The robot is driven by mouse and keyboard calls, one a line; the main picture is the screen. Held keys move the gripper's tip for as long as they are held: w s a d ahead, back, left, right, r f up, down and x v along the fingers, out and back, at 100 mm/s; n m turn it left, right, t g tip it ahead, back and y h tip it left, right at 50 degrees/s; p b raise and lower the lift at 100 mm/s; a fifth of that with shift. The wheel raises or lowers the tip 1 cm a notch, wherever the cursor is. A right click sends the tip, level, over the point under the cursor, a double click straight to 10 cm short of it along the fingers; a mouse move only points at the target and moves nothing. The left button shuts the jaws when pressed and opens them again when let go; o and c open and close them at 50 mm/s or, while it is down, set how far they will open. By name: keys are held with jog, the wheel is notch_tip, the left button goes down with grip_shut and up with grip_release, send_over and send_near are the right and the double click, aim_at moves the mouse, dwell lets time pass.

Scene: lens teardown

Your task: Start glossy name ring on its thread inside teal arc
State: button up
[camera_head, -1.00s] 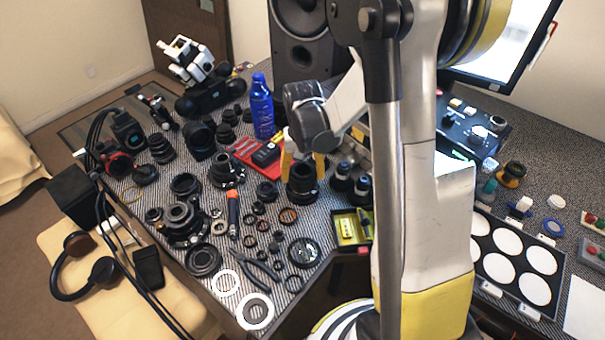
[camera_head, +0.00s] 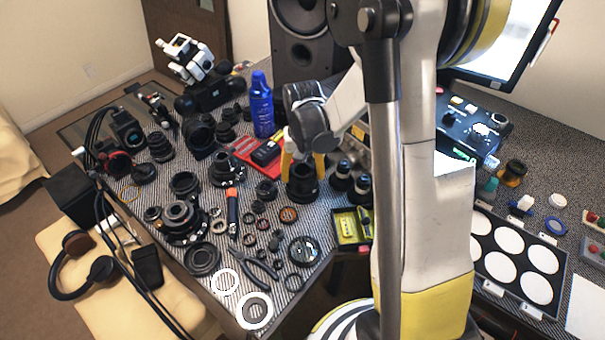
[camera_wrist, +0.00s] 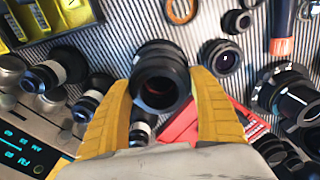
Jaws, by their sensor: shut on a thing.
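My gripper (camera_wrist: 163,92) has two yellow fingers, one on each side of the top of an upright black lens barrel (camera_head: 302,188). It also shows in the head view (camera_head: 303,168), pointing down at the barrel. In the wrist view a dark, shiny ring (camera_wrist: 160,88), which I take for the glossy name ring, sits at the barrel's mouth between the fingers, with a reddish glint inside. The gripper is shut on it. I cannot tell whether the ring is seated, level or just above the thread. No teal arc can be made out.
A red tray (camera_head: 246,152) and a blue spray can (camera_head: 262,106) stand behind and left of the barrel. Small lenses (camera_head: 359,188) stand close on its right, near a yellow-lined tray (camera_head: 345,228). Loose rings, a screwdriver (camera_head: 232,208) and pliers (camera_head: 258,270) lie in front.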

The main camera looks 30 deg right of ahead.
jog(key=o, duration=1.3)
notch_tip(320, 180, up, 12)
jog(key=shift+r, duration=0.1)
